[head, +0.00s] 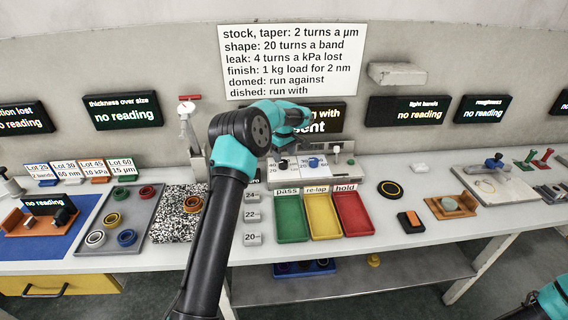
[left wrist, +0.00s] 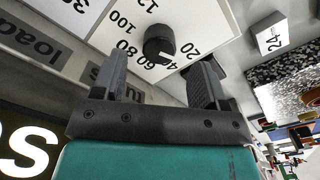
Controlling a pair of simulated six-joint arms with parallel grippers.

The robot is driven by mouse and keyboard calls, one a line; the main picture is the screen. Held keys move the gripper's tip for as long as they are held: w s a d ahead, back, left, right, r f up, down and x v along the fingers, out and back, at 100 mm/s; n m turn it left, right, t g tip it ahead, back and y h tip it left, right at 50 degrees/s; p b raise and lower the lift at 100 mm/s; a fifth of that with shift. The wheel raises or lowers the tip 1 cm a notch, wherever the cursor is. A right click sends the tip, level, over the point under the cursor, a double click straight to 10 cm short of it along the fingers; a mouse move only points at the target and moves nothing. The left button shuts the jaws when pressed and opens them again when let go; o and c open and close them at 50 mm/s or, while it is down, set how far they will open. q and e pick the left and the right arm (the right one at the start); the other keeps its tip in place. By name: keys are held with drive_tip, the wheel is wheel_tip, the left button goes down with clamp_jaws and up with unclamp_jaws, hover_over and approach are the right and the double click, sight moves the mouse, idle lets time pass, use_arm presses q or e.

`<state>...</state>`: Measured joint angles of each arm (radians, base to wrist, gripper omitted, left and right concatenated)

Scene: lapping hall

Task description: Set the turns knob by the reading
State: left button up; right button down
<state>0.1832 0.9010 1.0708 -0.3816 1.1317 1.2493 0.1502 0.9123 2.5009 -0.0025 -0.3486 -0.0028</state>
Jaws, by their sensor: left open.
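The turns knob (left wrist: 160,40) is a black round knob on a white dial with numbers from 20 upward, seen close in the left wrist view. A pale mark on its rim lies near the 40 and 60 side; its exact setting is hard to tell. The label "turns" (left wrist: 112,84) is partly behind a finger. My left gripper (left wrist: 161,65) is open, its fingers apart with the knob showing between them; contact is not visible. In the head view my left arm reaches over the panel and partly hides a display (head: 330,121) ending in "ing with" and "ent".
A rule sign (head: 291,62) on the wall reads "stock, taper: 2 turns a µm" and "shape: 20 turns a band". Displays such as thickness over size (head: 122,110) show "no reading". Green (head: 290,218), yellow (head: 322,215) and red (head: 353,213) trays stand before the panel.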

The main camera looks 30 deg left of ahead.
sight(284, 162)
use_arm(q)
drive_tip(key=shift+f, duration=2.35)
drive_tip(key=c, duration=0.9)
drive_tip(key=shift+c, duration=0.2)
